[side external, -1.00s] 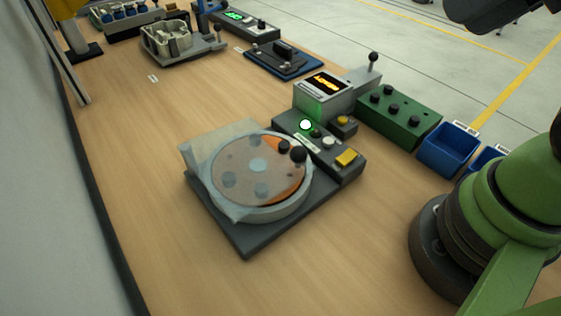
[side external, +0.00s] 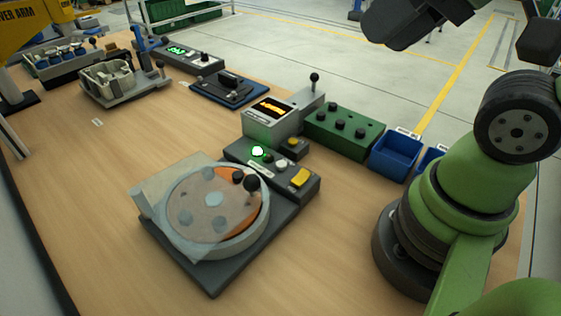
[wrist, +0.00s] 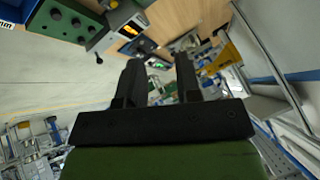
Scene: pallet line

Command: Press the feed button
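A dark control panel (side external: 268,168) sits beside a round feeder bowl (side external: 222,207) on the bench in the side external view. It carries a brightly lit green-white lamp or button (side external: 258,151), a white button (side external: 282,166), a small dark one and a large yellow button (side external: 301,177). I cannot read the labels, so I cannot tell which is the feed button. My gripper (wrist: 160,62) shows in the wrist view with its two dark fingers apart and nothing between them. It is well away from the panel. In the side external view its fingers are out of view.
A grey box with an orange display (side external: 270,110) stands behind the panel. A green box with black knobs (side external: 343,130) and blue bins (side external: 395,155) lie to its right. A blue-based fixture (side external: 230,90) is farther back. Bare wooden bench lies left of the feeder.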

